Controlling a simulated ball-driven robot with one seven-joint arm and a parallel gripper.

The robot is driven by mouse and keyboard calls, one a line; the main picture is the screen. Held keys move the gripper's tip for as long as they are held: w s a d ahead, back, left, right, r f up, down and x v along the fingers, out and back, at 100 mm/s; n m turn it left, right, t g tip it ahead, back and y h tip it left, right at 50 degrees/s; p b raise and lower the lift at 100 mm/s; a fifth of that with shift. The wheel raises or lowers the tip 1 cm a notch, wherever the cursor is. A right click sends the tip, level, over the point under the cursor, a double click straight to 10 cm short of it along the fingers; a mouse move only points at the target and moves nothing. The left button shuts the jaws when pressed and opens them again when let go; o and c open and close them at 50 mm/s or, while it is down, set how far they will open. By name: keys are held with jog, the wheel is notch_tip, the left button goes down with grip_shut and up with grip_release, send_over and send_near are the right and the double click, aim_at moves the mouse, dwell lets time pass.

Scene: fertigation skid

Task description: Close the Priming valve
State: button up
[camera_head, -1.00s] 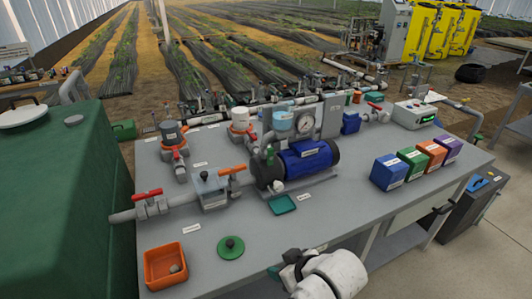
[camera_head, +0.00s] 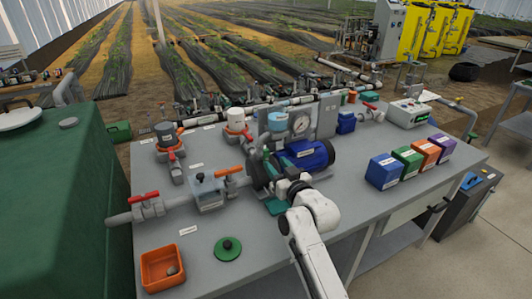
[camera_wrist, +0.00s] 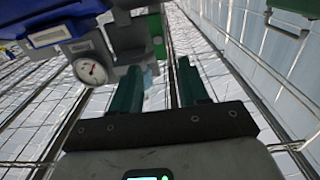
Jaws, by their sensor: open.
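A small green upright handle (camera_head: 266,156) stands on the pipework at the left end of the blue pump (camera_head: 306,154). It may be the Priming valve, but the labels are too small to read. My gripper (camera_head: 281,186) is just in front of the pump's left end, below and right of that handle. In the wrist view my gripper (camera_wrist: 158,82) has its two green fingers apart with nothing held between them. A green part (camera_wrist: 157,32) shows beyond the fingers, near a round gauge (camera_wrist: 91,70). I cannot tell whether the fingers touch anything.
Red- or orange-handled valves (camera_head: 146,196) stand on the pipes at left. An orange bin (camera_head: 150,278) and a green round lid (camera_head: 228,248) lie at the front left. Coloured boxes (camera_head: 383,171) stand at right. Bare bench lies between the lid and bin.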

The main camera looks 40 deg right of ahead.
aim_at(267, 154)
jog(key=x, duration=0.8)
jog(key=shift+c, duration=0.3)
grip_shut()
